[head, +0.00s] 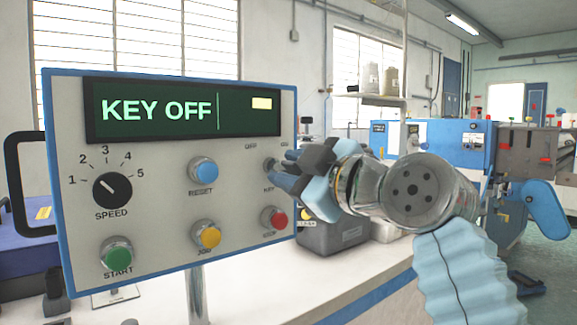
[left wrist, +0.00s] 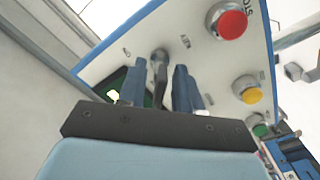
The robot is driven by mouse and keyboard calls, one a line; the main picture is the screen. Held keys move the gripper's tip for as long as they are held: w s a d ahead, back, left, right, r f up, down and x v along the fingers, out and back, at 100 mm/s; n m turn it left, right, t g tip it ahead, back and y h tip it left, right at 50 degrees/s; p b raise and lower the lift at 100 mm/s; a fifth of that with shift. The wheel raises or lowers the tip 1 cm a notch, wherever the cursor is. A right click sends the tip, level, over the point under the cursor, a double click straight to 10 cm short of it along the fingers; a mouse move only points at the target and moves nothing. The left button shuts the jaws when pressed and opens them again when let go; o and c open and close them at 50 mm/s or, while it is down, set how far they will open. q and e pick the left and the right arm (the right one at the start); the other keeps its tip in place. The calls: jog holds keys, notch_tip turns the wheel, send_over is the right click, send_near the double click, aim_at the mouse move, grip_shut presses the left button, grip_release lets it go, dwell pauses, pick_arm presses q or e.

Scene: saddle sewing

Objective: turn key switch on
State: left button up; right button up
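The control panel (head: 150,240) has a screen (head: 180,108) that reads KEY OFF. The key switch (head: 270,164) is a small metal knob at the panel's right side, above the label KEY. My left gripper (head: 283,172) is right in front of it, and its fingers partly cover the switch. In the left wrist view the key switch (left wrist: 158,62) lies between the two blue fingertips of my left gripper (left wrist: 157,82). Small gaps show beside the key, so the fingers look open around it. My right gripper is not in view.
Close below the key is a red button (head: 274,218). A blue reset button (head: 203,171), yellow button (head: 207,235), green start button (head: 117,256) and speed dial (head: 112,190) share the panel. A blue machine (head: 440,140) stands behind at right.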

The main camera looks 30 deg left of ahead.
pick_arm(q)
jog(key=shift+w+a, duration=0.15)
jog(key=shift+a, duration=0.2)
jog(key=shift+c, duration=0.5)
grip_shut()
